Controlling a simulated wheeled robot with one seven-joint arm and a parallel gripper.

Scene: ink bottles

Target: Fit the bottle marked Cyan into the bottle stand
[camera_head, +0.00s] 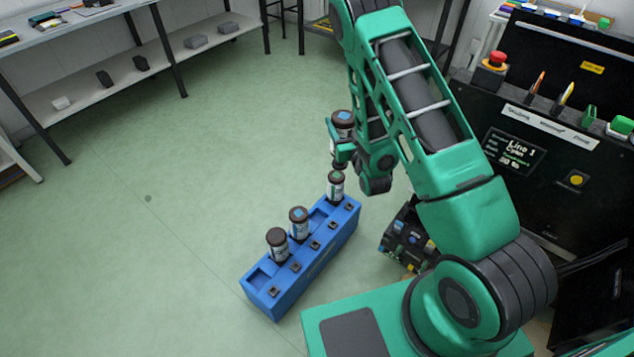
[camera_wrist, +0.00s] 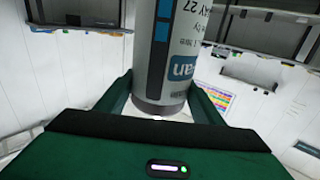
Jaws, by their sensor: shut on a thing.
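My gripper (camera_head: 337,147) is shut on a bottle (camera_head: 343,122) with a dark cap and a blue mark on top, held upright above the far end of the bottle stand. In the wrist view the held bottle (camera_wrist: 165,60) stands between my two fingers; its label has a blue band and the part-visible letters "an". The blue bottle stand (camera_head: 290,298) is on the floor below. The near-end slot and the one before the far-end bottle look empty.
A black console (camera_head: 545,130) with a red button stands to the right. Dark equipment (camera_head: 405,240) sits right of the stand. Shelving (camera_head: 130,75) is at the back left. The green floor (camera_head: 130,250) left of the stand is clear.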

